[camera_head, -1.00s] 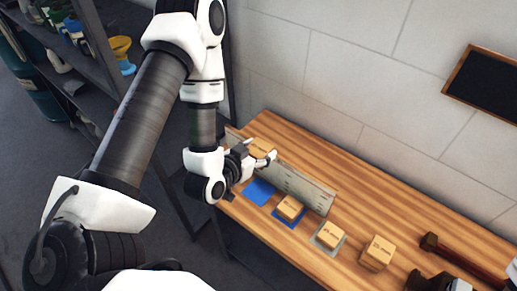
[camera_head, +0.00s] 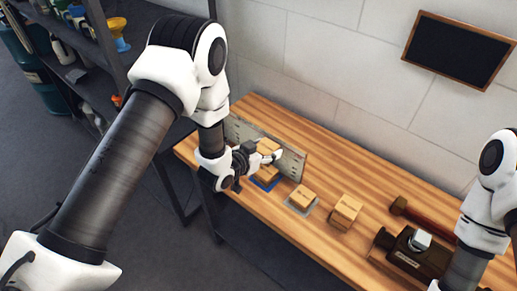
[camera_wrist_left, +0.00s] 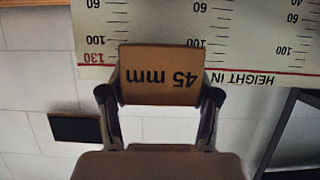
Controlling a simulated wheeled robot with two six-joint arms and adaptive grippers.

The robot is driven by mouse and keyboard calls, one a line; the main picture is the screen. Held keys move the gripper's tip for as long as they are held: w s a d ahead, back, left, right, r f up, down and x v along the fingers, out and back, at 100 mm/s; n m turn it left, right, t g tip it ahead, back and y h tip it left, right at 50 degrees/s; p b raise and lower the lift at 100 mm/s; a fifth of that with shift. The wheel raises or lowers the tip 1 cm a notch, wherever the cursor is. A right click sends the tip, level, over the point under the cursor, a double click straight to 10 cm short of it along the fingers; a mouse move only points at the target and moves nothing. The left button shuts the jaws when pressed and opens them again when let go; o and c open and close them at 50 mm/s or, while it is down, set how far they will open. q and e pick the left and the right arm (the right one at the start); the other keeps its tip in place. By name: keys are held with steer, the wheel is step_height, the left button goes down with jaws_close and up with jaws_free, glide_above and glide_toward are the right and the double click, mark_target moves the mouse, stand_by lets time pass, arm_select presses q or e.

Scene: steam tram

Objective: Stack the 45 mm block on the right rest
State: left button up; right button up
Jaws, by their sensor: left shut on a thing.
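My left gripper (camera_head: 272,157) is shut on the tan 45 mm block (camera_head: 268,146). In the left wrist view the block (camera_wrist_left: 160,75) sits between both fingertips, its "45 mm" label upside down. In the head view it is over another tan block (camera_head: 265,173), which lies on a blue pad (camera_head: 267,185). I cannot tell whether the two blocks touch. A second blue pad is hidden now behind my left arm and gripper. My right arm shows at the right edge; its gripper is out of view.
A height-scale board (camera_head: 290,163) stands close behind the blocks; it also shows in the wrist view (camera_wrist_left: 250,45).

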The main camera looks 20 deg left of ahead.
mark_target(266, 171)
arm_select(q)
steer(key=shift+f, duration=0.35)
steer(key=shift+s+d+f+b, duration=0.25)
steer(key=shift+f+b, duration=0.3)
steer(key=shift+b, duration=0.15)
steer(key=shift+d+f+b, duration=0.1)
steer(key=shift+f+b, duration=0.2)
steer(key=shift+f, duration=0.1)
steer(key=f, duration=0.1)
steer(key=f+b, duration=0.1)
steer(key=shift+w+a+f+b, duration=0.15)
steer(key=shift+a+f+b, duration=0.1)
steer(key=shift+f+b, duration=0.15)
steer(key=shift+d+f+b, duration=0.1)
steer(key=shift+f+b, duration=0.25)
steer(key=o, duration=1.3)
steer(key=shift+o, duration=0.3)
